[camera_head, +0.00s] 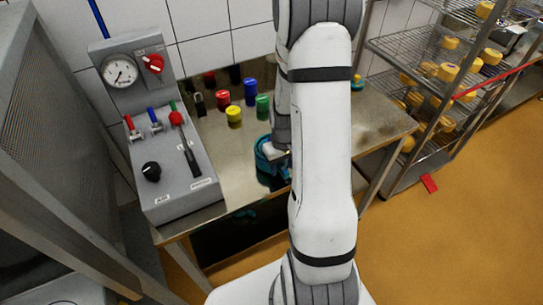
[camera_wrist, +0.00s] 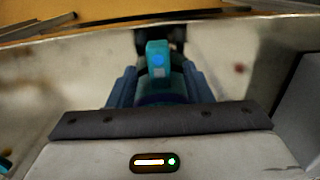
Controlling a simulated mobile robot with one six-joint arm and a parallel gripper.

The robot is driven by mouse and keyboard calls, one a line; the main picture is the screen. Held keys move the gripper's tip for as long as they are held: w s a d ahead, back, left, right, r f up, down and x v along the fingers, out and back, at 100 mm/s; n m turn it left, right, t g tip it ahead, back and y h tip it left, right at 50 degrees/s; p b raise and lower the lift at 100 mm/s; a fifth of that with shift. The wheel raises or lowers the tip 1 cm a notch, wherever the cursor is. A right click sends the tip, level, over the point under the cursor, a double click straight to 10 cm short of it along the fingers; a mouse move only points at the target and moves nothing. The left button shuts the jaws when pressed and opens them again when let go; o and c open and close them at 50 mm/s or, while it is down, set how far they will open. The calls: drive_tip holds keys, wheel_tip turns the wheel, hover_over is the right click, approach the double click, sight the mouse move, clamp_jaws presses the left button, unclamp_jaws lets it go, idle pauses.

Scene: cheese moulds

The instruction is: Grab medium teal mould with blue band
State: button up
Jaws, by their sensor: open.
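A teal mould (camera_head: 264,160) stands near the front of the steel table, partly hidden by my arm in the head view. In the wrist view a teal shape with a bright blue patch (camera_wrist: 158,62) lies straight ahead, between the dark blue-teal fingers of my gripper (camera_wrist: 160,88). My gripper is open, with a finger on either side of this shape. I cannot tell whether the fingers touch it. In the head view the gripper is mostly hidden behind my arm. A blue band around the mould is hard to make out.
Red (camera_head: 223,100), blue (camera_head: 250,92), yellow (camera_head: 234,117) and green (camera_head: 262,107) moulds stand farther back on the table (camera_head: 225,165). A small teal item (camera_head: 357,82) is right of my arm. A grey control box (camera_head: 170,165) borders the left; a cheese rack (camera_head: 440,95) stands right.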

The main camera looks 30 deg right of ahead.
drive_tip(key=shift+f, duration=0.75)
clamp_jaws()
